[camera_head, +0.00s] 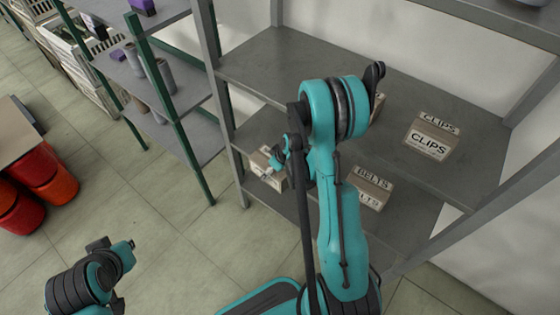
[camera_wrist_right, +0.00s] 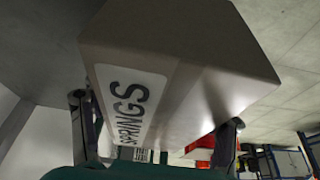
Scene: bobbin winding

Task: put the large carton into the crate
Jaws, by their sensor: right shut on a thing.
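A brown carton with a white SPRINGS label (camera_wrist_right: 130,100) fills much of the right wrist view. My right gripper (camera_wrist_right: 156,118) has a finger on either side of it and is shut on it. In the head view a carton (camera_head: 261,163) shows at the front left of the lower shelf opening, partly behind my right gripper (camera_head: 276,160). My left arm (camera_head: 90,278) is bent at the lower left, and its fingers cannot be made out clearly. Pale slatted crates (camera_head: 103,97) stand at the upper left, partly hidden by a green-posted rack.
A grey shelf unit (camera_head: 270,60) holds CLIPS cartons (camera_head: 430,141) on its upper board and BELTS cartons (camera_head: 369,190) lower down. The green-posted rack (camera_head: 163,110) stands left of it. Red tubs (camera_head: 45,175) are at the left edge. The tiled floor between is clear.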

